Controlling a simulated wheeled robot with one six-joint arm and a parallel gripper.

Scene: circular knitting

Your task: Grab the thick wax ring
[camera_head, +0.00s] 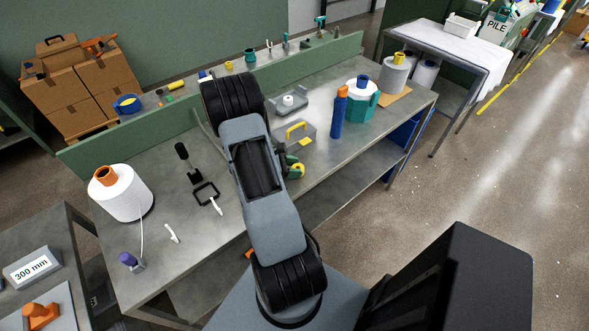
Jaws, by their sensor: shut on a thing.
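My own arm (258,190) reaches up across the workbench and covers its middle. My gripper cannot be made out; the arm's links hide it, and with it whatever it may hold. I cannot identify the thick wax ring for sure. A small yellow-and-green round thing (296,169) shows at the right edge of my arm, beside dark parts. A blue-and-yellow ring-shaped thing (127,103) lies on the strip behind the green divider, at left. A light block with a round top (289,104) sits on the bench right of my arm.
A white yarn cone (122,196) stands at left on the bench (190,246). The green divider (160,128) runs along the back.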

